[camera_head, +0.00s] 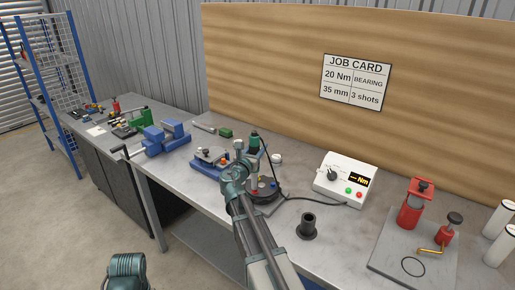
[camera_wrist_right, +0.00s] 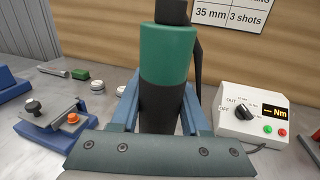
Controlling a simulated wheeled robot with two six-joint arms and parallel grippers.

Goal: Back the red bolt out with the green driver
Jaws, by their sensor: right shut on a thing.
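My right gripper (camera_wrist_right: 160,112) is shut on the green driver (camera_wrist_right: 168,55), a thick upright cylinder with a green upper part and a black lower part. The driver also shows in the head view (camera_head: 255,142), above the bench beside a blue-based fixture (camera_head: 208,174). Its lower end is hidden by my gripper. A small orange-red round piece (camera_wrist_right: 73,118) sits on the fixture's grey plate, left of the driver and apart from it; it may be the red bolt, but I cannot be sure.
A white control box (camera_head: 345,180) stands to the right, with a black cable running from it towards the driver. A black cup-like piece (camera_head: 308,226) stands in front of it. A blue vise (camera_head: 165,140) is at left, and a red-topped stand (camera_head: 410,215) at far right.

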